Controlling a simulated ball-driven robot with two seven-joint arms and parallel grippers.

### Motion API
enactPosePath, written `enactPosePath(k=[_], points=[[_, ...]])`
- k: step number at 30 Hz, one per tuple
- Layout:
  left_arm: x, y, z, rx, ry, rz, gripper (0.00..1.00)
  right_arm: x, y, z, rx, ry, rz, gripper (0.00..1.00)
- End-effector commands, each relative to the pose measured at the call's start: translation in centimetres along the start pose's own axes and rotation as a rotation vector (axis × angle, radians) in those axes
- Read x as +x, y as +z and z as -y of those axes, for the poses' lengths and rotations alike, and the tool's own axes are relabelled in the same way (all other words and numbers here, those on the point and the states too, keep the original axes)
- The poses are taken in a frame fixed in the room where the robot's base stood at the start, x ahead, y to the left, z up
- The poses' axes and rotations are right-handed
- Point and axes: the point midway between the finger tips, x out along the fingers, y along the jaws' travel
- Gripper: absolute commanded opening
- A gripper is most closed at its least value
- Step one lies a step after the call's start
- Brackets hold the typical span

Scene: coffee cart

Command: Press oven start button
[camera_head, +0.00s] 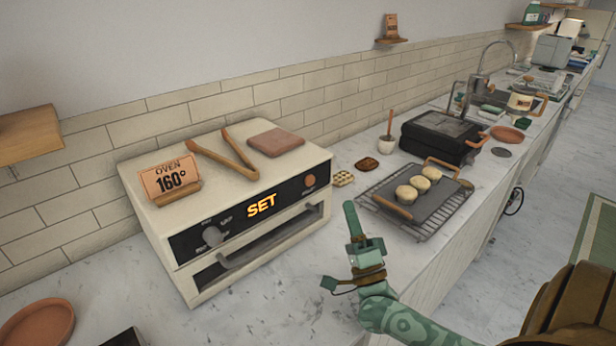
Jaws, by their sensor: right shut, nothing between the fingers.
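The white oven (240,265) stands on the counter at left centre. Its black front panel shows orange "SET" letters (261,205), a grey knob (212,236) at the left and a round orange button (310,181) at the right end. Small lettering under the button is too blurred to read surely. My right gripper (350,206) is shut and empty, fingers pointing up, in front of and to the right of the oven's right end. It appears apart from the button. My left gripper is out of view.
Right of my gripper, a tray with buns (420,185) sits on a wire rack (440,222). A black grill (440,135) stands behind it.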

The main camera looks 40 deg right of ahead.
Motion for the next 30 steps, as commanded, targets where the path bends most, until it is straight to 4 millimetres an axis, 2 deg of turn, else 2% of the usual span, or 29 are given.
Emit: enactPosePath(k=[5,16,30], points=[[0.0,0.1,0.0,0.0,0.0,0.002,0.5,0.1,-0.5,0.0,0.013,-0.006,-0.018,0.0],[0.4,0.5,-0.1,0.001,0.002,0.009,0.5,0.6,0.0,-0.5,0.011,-0.007,-0.017,0.0],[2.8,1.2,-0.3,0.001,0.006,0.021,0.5,4.9,3.2,-3.6,0.01,-0.006,-0.016,0.0]])
